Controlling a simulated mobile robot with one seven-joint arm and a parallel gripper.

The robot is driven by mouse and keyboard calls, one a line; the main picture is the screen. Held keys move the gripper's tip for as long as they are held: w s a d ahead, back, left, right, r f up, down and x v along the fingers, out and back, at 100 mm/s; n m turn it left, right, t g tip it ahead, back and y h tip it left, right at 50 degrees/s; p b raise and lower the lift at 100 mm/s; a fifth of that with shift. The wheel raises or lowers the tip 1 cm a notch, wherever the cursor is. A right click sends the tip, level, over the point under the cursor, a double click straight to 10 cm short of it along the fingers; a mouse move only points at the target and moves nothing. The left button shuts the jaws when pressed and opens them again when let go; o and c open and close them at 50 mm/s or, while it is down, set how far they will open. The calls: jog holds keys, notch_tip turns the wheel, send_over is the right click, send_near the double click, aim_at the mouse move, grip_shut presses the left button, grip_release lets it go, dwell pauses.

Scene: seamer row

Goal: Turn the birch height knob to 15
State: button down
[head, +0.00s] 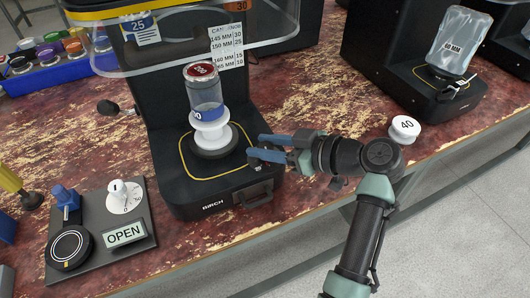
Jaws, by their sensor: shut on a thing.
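The birch seamer (185,190) is the black machine at the centre-left, with BIRCH printed on its front. My gripper (254,148) is at the right side of its base, beside the can stand. Its blue fingers are shut on a small part there, apparently the height knob, which the fingers mostly hide. No scale or knob reading is legible. A can with a blue band and red lid (205,95) stands upright on a white chuck (211,133) on the round black plate. A card (228,48) on the machine pairs 160 MM with 15.
A control plate with a dial (126,197), an OPEN sign (125,234) and a blue lever (65,196) lies front left. A white chuck marked 40 (404,128) sits right of my wrist. A clear guard (195,40) hangs above.

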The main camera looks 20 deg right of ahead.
jog(key=shift+f+n+g+y+b, duration=0.15)
jog(key=shift+n+g+y+b, duration=0.65)
jog(key=shift+n, duration=0.2)
jog(key=shift+c, duration=2.4)
grip_release()
jog(key=p+v, duration=0.1)
jog(key=v, duration=1.2)
jog(key=shift+p, duration=0.4)
